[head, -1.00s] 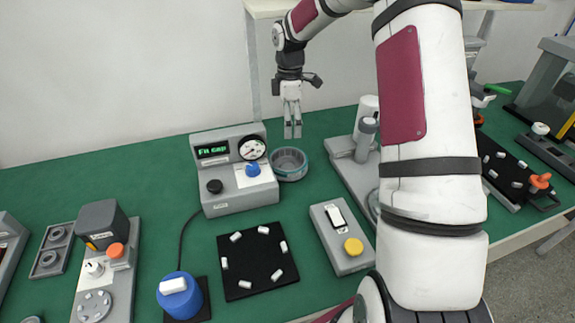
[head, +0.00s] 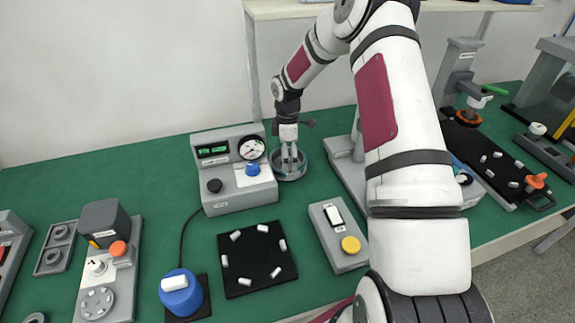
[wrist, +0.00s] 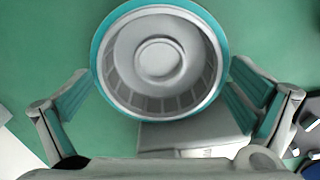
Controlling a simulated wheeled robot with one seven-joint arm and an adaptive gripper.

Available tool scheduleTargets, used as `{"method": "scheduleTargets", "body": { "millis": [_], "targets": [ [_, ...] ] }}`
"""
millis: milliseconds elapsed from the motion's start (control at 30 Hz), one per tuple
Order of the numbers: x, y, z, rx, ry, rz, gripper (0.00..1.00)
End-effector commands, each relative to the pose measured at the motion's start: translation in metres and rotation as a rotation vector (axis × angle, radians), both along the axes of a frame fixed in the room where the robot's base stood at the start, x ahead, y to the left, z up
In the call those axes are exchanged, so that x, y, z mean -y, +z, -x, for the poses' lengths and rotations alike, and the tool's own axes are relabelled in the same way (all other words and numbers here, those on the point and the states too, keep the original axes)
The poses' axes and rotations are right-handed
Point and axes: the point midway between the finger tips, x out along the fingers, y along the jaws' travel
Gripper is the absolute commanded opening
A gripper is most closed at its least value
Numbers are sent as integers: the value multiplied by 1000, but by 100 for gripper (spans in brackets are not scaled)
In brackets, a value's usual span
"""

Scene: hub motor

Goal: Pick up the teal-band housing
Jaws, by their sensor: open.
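The teal-band housing (head: 290,175) is a round grey cup with a teal band around its rim. It stands on the green bench, right of the gauge box. In the wrist view the housing (wrist: 160,103) opens toward the camera and shows a round hub inside. My gripper (head: 290,160) points down over the housing in the head view and hides part of it. In the wrist view my gripper (wrist: 160,100) is open, with one finger at each side of the housing, close to its lower rim. I cannot tell whether the fingers touch it.
The grey gauge box (head: 233,170) stands close left of the housing. A grey press base (head: 350,165) is to the right. A black mat (head: 246,272) with white pieces and a switch box (head: 336,240) lie in front. The green bench is clear toward the back left.

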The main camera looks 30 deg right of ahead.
Motion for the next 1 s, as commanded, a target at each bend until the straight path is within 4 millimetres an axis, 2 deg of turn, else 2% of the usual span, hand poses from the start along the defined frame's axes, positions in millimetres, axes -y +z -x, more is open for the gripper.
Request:
{"method": "scheduleTargets", "body": {
  "millis": [233, 500, 833, 1000],
  "targets": [
    [0, -1, 0, 1, 0, 0, 98],
    [0, 0, -1, 3, 0, 1, 37],
    [3, 3, -1, 4, -1, 1, 35],
    [14, 14, 1, 6, -2, 2, 35]
  ]
}}
